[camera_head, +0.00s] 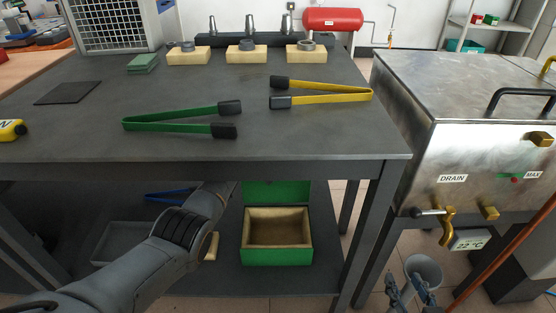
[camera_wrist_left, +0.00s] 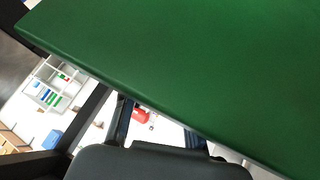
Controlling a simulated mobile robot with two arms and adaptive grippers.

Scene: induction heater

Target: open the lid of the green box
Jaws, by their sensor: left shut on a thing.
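The green box (camera_head: 277,257) stands on the lower shelf under the table. It is open, and its pale lined inside shows. Its green lid (camera_head: 277,192) stands raised at the back, with its upper part hidden by the tabletop. My left arm reaches under the table beside the box, and the tabletop hides its gripper there. In the left wrist view the lid (camera_wrist_left: 200,60) fills the upper right, and my left gripper (camera_wrist_left: 160,130) is shut on its edge. My right gripper (camera_head: 409,288) is low at the right, its fingers apart and empty.
The table (camera_head: 200,150) overhangs the box. Green tongs (camera_head: 180,119) and yellow tongs (camera_head: 322,93) lie on top. Blue tongs (camera_head: 168,197) and a grey tray (camera_head: 118,243) are on the shelf. A grey bucket (camera_head: 425,267) stands near my right gripper, below the metal tank (camera_head: 440,120).

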